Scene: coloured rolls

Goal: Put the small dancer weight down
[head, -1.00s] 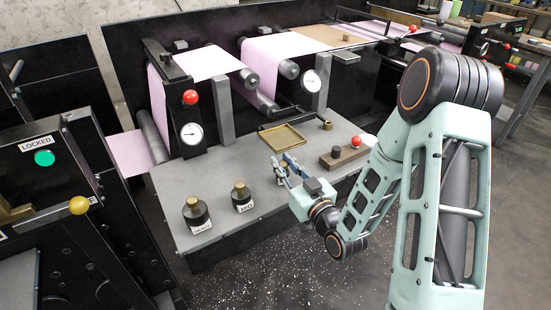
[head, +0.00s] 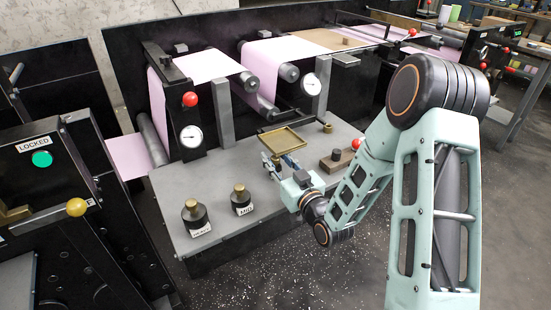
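My gripper (head: 279,166) is low over the grey bench, at the near edge of the shallow brass tray (head: 283,140). Its two blue-grey fingers show some space between them. A small brass-coloured patch shows there, too small to tell whether it is a held weight or the tray behind. Two black weights with brass knobs and white labels stand upright on the bench to the left: a larger one (head: 195,214) and one beside it (head: 241,203). A small brass cylinder (head: 327,128) stands right of the tray. Which one is the small dancer weight cannot be told.
A brown block (head: 336,164) with a dark cylinder stands right of my gripper, with a red ball (head: 356,144) behind it. Pink web (head: 220,66) runs over rollers behind the bench.

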